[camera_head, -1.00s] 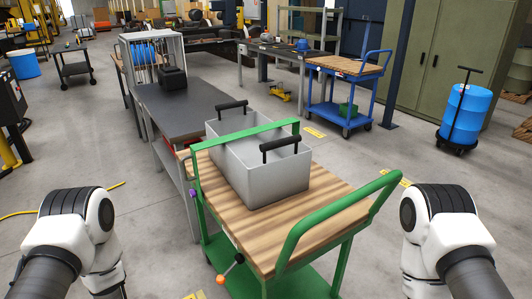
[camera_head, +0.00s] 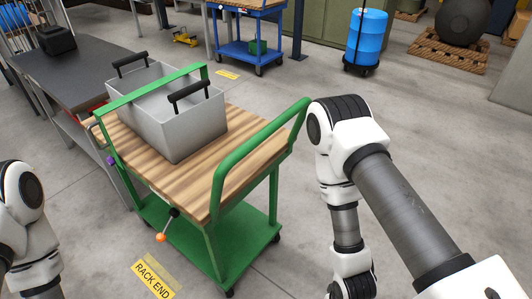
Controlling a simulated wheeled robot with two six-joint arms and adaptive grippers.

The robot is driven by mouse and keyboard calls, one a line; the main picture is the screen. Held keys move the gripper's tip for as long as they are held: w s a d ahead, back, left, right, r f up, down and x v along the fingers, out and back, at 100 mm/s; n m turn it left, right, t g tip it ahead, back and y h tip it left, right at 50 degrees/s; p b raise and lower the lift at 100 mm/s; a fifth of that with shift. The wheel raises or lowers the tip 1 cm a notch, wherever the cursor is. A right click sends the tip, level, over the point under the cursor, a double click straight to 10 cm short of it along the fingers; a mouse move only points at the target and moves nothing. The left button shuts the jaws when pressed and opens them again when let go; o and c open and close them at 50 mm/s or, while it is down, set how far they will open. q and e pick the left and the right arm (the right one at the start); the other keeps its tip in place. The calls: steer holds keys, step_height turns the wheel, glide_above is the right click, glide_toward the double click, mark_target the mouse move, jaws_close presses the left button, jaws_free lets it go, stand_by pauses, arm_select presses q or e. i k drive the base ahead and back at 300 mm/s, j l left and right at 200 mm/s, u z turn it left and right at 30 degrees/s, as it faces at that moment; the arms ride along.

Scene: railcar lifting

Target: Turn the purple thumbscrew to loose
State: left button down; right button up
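The purple thumbscrew (camera_head: 111,160) is a small knob on the left upright of the green cart (camera_head: 239,180), just below the wooden top. Its turning position is too small to read. The cart carries a grey two-handled bin (camera_head: 190,131) under a green crossbar (camera_head: 160,85). An orange-tipped lever (camera_head: 161,237) hangs at the cart's near side. My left arm shows at the lower left edge and my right arm at the right of the cart. Neither gripper's fingers are in view. Neither arm appears to touch the thumbscrew.
A dark workbench (camera_head: 92,66) stands against the cart's left side. A blue cart (camera_head: 250,50) and a blue drum (camera_head: 367,38) stand behind. A yellow "RACK END" floor label (camera_head: 153,279) lies in front. The floor at the near left is clear.

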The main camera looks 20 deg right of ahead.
mark_target(111, 161)
steer(key=z, duration=0.2)
steer(key=i+j+z, duration=0.1)
steer(key=j+z, duration=0.4)
steer(key=j, duration=0.45)
steer(key=j+z, duration=0.5)
steer(key=j, duration=0.45)
steer(key=k+j, duration=0.1)
steer(key=j, duration=0.55)
steer(key=k+j, duration=0.1)
steer(key=j, duration=0.55)
